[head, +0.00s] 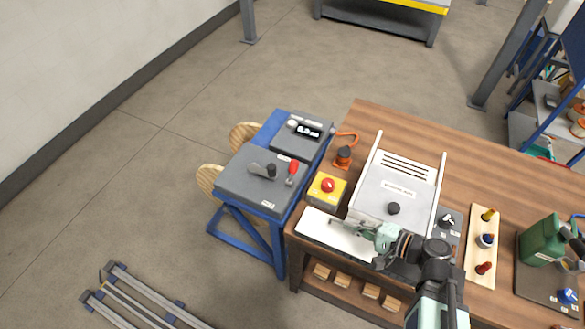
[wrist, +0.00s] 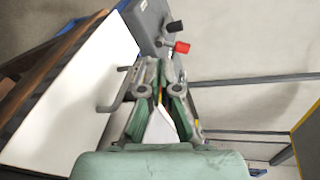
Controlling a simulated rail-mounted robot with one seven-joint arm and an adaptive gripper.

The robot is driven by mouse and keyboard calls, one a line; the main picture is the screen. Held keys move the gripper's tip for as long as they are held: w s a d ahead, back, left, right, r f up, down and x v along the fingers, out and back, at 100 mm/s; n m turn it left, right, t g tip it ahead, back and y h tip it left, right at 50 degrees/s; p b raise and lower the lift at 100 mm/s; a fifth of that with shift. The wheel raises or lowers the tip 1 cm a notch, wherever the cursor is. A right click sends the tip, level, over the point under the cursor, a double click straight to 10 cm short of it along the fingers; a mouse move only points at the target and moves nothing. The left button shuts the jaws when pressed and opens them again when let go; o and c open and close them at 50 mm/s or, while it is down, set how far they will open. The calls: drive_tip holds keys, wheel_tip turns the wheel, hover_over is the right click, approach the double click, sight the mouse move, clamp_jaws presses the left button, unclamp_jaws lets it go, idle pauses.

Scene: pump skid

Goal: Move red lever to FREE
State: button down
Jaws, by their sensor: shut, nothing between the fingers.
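The red lever (head: 292,170) stands on the grey box (head: 248,188) on the blue stand, beside a black-handled lever (head: 268,171). In the wrist view the red grip (wrist: 182,47) shows just beyond my fingertips, with a black grip (wrist: 175,26) above it. My gripper (head: 338,223) is shut and empty. It points left over the white plate at the table's front edge, to the right of and apart from the red lever. The fingers also show in the wrist view (wrist: 161,66). The label by the lever is too small to read.
A yellow box with a red button (head: 327,189) stands between the lever box and a light metal cover (head: 395,190). An orange-and-black fitting (head: 343,157) sits behind it. A second grey box with a gauge (head: 301,134) is behind the lever box.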

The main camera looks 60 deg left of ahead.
drive_tip(key=w+a+m+t+y+p, duration=0.1)
drive_tip(key=w+a+m+t, duration=0.1)
drive_tip(key=a+m+t, duration=0.3)
drive_tip(key=shift+w+a+r+m+y+p, duration=0.2)
drive_tip(key=shift+w+a+m+y+p, duration=0.15)
drive_tip(key=shift+w+a+m, duration=0.1)
drive_tip(key=b+x, duration=0.2)
drive_tip(key=b, duration=0.2)
drive_tip(key=b+x, duration=0.2)
drive_tip(key=b, duration=0.2)
drive_tip(key=shift+a+f, duration=0.3)
drive_tip(key=shift+f, duration=0.05)
drive_tip(key=shift+a+b, duration=0.15)
drive_tip(key=shift+b, duration=1.1)
drive_tip(key=b, duration=0.6)
drive_tip(key=shift+s+a+f, duration=0.15)
drive_tip(key=shift+a+f, duration=0.05)
drive_tip(key=shift+a, duration=0.2)
approach(292, 174)
drive_tip(key=w+a, duration=0.1)
drive_tip(key=a, duration=0.1)
drive_tip(key=w+a, duration=0.1)
drive_tip(key=a, duration=0.2)
drive_tip(key=w+a+f, duration=0.1)
drive_tip(key=a, duration=0.2)
drive_tip(key=shift+f, duration=0.15)
